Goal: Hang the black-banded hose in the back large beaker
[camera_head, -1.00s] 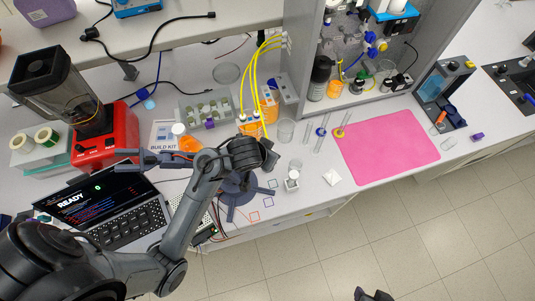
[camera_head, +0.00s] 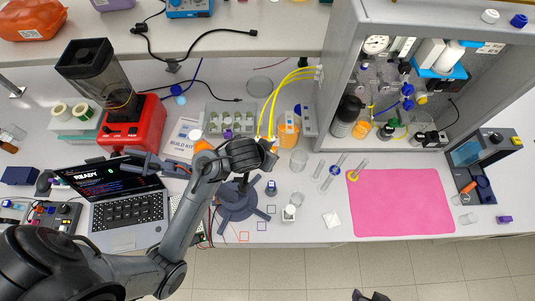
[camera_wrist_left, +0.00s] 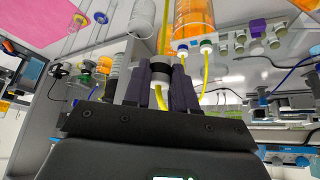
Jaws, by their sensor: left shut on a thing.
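My left gripper (camera_head: 270,158) is at the front of the orange vessels in the head view. In the left wrist view its two dark fingers (camera_wrist_left: 158,84) are shut on the black-banded hose (camera_wrist_left: 160,69), a yellow hose with a black band and a pale end. An orange-filled clear vessel (camera_wrist_left: 193,18) stands beyond the fingers; it also shows in the head view (camera_head: 288,132). A clear, empty beaker (camera_head: 299,161) stands right of my gripper. I cannot tell for sure which vessel is the back large beaker. A dark tip, perhaps my right gripper (camera_head: 370,296), shows at the bottom edge.
Yellow hoses (camera_head: 283,88) arch from the cabinet wall (camera_head: 337,75) down to the orange vessels. Tilted glass tubes (camera_head: 330,178) stand right of the clear beaker. A pink mat (camera_head: 400,203) is clear. A laptop (camera_head: 130,207) and red blender (camera_head: 133,128) are at left.

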